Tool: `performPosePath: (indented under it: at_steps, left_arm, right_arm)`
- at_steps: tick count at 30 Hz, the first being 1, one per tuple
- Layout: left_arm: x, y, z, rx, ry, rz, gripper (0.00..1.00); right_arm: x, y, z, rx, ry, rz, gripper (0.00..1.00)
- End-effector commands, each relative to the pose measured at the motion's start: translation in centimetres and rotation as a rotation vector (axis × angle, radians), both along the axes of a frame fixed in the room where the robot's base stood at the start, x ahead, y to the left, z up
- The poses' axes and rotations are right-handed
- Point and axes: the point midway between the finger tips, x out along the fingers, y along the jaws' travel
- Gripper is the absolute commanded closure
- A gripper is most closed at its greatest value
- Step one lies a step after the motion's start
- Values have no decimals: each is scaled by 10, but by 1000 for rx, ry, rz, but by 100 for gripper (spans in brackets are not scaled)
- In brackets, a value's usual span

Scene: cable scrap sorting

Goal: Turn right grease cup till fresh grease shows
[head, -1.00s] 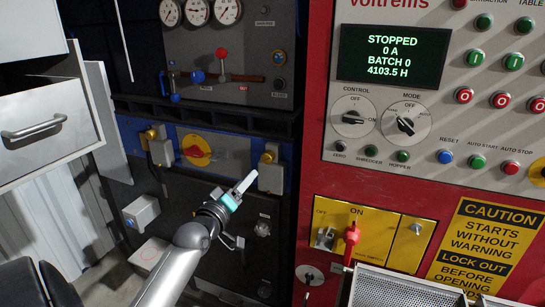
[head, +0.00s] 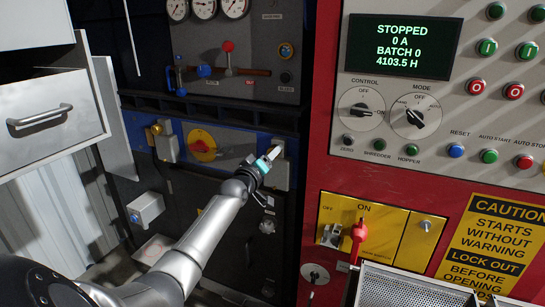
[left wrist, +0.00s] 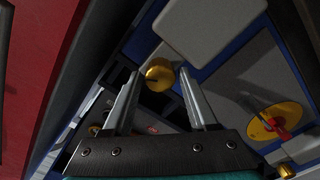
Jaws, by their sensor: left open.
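The right grease cup is a brass knob (left wrist: 159,76) on a grey block; in the left wrist view it lies between the tips of my two fingers, with a dark mark on its face. My left gripper (left wrist: 158,72) is open around it, and I cannot tell whether either finger touches the cup. In the head view my left gripper (head: 273,153) is at the right grey block (head: 281,176) and hides the cup. I cannot make out any fresh grease. My right gripper is not in view.
The left brass cup (head: 157,129) sits on its own grey block. A red-on-yellow rotary switch (head: 203,146) is between the blocks. Valve levers (head: 228,62) and gauges are above. The red control cabinet (head: 322,150) stands close on the right, an open drawer (head: 45,118) at the left.

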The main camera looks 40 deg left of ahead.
Motion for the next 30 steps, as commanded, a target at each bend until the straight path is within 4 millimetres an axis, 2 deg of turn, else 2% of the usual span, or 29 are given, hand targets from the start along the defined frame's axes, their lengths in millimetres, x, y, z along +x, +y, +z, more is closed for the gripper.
performPosePath:
  at_steps: [6,17,30]
  left_arm:
    - [12,5,0,1,-1,1,42]
    - [15,5,0,1,0,1,42]
    - [14,5,0,1,0,1,91]
  right_arm:
    - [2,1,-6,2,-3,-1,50]
    - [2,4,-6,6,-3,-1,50]
    - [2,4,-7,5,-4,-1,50]
